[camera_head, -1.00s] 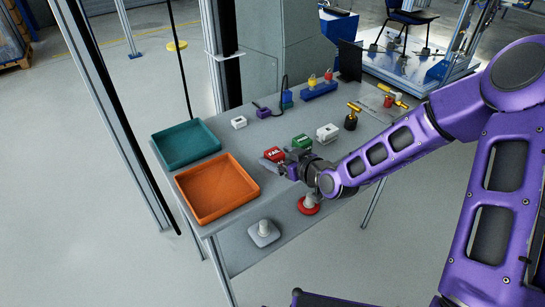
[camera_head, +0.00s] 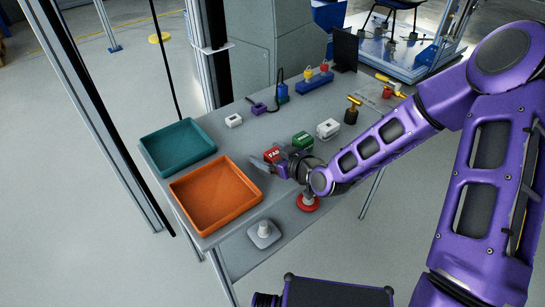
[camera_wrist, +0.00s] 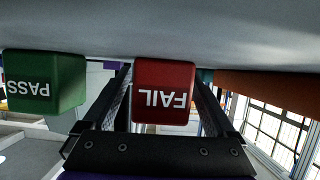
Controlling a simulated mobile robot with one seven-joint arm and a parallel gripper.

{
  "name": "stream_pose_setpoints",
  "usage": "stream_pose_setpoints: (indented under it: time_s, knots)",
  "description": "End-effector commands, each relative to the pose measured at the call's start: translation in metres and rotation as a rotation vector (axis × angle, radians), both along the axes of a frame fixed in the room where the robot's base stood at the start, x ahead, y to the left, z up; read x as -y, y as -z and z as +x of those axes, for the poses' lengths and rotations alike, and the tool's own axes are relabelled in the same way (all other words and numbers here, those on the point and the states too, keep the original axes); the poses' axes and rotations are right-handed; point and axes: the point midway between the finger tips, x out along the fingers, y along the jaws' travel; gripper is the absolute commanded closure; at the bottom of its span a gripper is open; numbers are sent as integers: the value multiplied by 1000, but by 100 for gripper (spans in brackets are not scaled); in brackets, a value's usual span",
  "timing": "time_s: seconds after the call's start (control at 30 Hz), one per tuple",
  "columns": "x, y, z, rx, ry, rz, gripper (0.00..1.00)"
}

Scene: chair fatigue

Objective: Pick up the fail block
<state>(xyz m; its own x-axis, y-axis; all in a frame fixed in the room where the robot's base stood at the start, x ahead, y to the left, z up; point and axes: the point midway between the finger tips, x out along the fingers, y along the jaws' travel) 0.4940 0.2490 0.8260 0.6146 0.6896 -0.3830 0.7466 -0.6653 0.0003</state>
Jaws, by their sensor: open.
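The fail block (camera_wrist: 163,92) is a red cube with white FAIL lettering, upside down in the wrist view. It stands on the table between the two open fingers of my gripper (camera_wrist: 165,105), with a gap on at least its right side. In the head view the fail block (camera_head: 272,155) sits near the table's front edge, right of the orange tray. My gripper (camera_head: 268,167) is at it there, partly hiding it. The green pass block (camera_wrist: 45,82) stands to the left in the wrist view, outside the fingers. In the head view the pass block (camera_head: 302,141) is behind and right of the fail block.
An orange tray (camera_head: 176,196) and a teal tray (camera_head: 146,152) lie at the table's left. White parts (camera_head: 328,129), a purple part (camera_head: 258,108) and a blue power strip (camera_head: 314,84) stand behind. A lower shelf (camera_head: 236,248) holds a white-grey piece and a red-based one.

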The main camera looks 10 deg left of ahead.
Motion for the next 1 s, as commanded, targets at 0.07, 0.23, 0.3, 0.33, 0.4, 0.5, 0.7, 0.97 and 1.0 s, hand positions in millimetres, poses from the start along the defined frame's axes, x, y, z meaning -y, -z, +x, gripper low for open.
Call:
stream_pose_setpoints:
  time_s: [0.07,0.23,0.3,0.33,0.4,0.5,0.7,0.97,1.0]
  knots:
    - [0,0,0,0,0,0,9]
    - [0,0,0,0,0,0,34]
    - [0,0,0,0,0,0,47]
    - [0,0,0,0,0,0,52]
    - [0,0,0,0,0,0,65]
    - [0,0,0,0,0,0,83]
    - [0,0,0,0,0,0,100]
    - [0,-14,1,4,0,-1,100]
    - [0,-21,1,5,0,-1,100]
